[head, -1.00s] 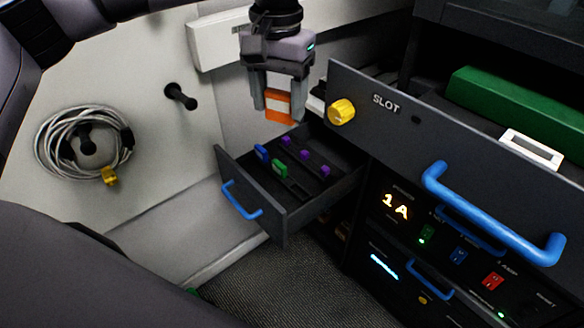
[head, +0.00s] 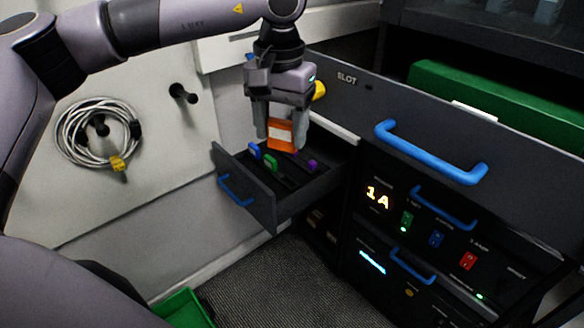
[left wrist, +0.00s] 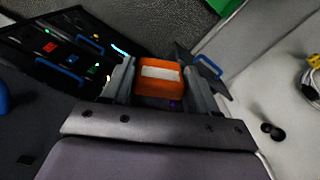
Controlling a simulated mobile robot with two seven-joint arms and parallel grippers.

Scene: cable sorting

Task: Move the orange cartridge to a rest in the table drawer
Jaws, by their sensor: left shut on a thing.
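My left gripper (head: 281,128) is shut on the orange cartridge (head: 281,135), which has a white label on its face. It holds the cartridge just above the open table drawer (head: 262,208), near the drawer's back part. In the left wrist view the orange cartridge (left wrist: 158,75) sits between the two fingers of the left gripper (left wrist: 160,80). The dark drawer has a blue handle and holds blue, green and purple pieces in its rests. The cartridge hides some of the rests behind it. My right gripper is not in view.
A large drawer front marked SLOT (head: 390,110) with a blue handle stands open close to the right. Below it is a dark panel with lit switches (head: 407,222). A coiled cable (head: 98,135) hangs on the left wall. A green bin (head: 182,310) stands on the floor.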

